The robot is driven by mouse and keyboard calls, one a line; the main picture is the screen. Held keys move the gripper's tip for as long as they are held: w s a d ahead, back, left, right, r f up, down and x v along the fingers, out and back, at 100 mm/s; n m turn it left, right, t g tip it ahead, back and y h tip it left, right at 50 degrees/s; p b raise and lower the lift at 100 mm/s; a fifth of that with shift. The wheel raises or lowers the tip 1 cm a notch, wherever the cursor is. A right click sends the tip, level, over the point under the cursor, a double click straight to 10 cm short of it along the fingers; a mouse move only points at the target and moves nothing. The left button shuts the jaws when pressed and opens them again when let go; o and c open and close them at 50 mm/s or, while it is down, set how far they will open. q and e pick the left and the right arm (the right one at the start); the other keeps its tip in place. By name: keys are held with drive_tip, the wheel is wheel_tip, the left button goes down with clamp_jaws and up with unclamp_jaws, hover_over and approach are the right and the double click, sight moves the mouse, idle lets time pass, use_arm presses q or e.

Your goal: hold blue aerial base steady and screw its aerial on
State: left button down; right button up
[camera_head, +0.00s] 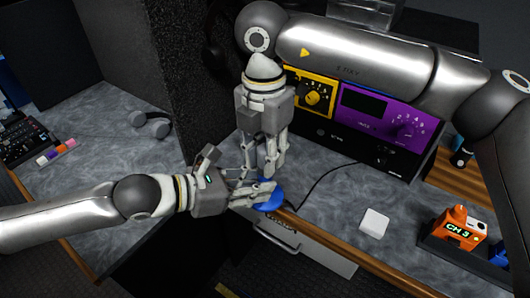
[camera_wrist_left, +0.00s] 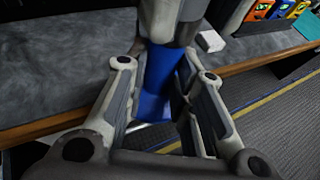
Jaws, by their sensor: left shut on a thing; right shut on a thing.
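The blue aerial base (camera_head: 270,197) stands near the front edge of the counter in the head view, partly hidden by my grippers. It also shows as a blue upright body in the left wrist view (camera_wrist_left: 156,85). My left gripper (camera_head: 264,194) comes in from the left and is shut on the blue base, with a finger on either side of it. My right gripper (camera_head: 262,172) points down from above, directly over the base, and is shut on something. The aerial is hidden between its fingers, so I cannot tell how it meets the base.
A purple rack unit (camera_head: 375,118) and a yellow panel (camera_head: 311,95) stand behind. A white block (camera_head: 374,223) and an orange CH 3 pack (camera_head: 460,232) in a dark holder are on the right. Headphones (camera_head: 151,124) lie on the left counter. A black cable runs behind the base.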

drive_tip(key=m, duration=0.7)
drive_tip(key=shift+w, duration=0.1)
drive_tip(key=o, duration=0.9)
drive_tip(key=shift+o, duration=0.2)
drive_tip(key=shift+r, duration=0.1)
wheel_tip(320, 180, up, 12)
drive_tip(key=shift+w, duration=0.1)
